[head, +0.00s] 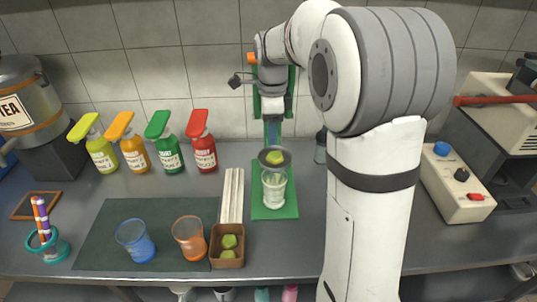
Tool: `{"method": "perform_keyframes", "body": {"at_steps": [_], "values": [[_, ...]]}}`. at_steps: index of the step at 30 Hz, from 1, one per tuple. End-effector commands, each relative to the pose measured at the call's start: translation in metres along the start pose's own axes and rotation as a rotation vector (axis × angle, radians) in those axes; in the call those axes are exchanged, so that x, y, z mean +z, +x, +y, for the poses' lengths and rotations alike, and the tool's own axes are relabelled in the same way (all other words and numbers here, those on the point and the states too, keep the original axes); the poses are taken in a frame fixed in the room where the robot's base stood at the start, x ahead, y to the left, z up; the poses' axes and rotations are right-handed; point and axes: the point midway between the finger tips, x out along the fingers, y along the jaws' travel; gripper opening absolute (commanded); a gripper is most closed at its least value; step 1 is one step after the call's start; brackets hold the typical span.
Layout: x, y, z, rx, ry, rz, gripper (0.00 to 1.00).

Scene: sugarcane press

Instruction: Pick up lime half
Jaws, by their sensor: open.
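Two green lime pieces, one (229,241) behind the other (229,254), lie in a small brown box (228,264) at the front middle of the counter. Another yellow-green piece, which looks like a lime half (274,158), sits in a dark round strainer (262,160) over a clear cup (274,190) on a green mat (289,208). My gripper (273,118) is open and points down, above and behind the strainer. It is apart from the boxed lime pieces, and I see nothing held in it. Its fingertips are small and hard to make out against the wall.
A blue cup (136,241) and an orange cup (190,238) stand on a dark mat (105,225), left of the box. Pale sticks (232,195) lie behind the box. Several coloured bottles (168,153) line the back. A control box (455,185) is at right.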

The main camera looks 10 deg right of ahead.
Motion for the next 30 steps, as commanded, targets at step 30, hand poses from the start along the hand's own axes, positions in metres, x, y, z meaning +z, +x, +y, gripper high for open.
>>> {"method": "perform_keyframes", "body": {"at_steps": [30], "values": [[-0.010,0.076,-0.002,0.001,0.013,0.000,0.36]]}}
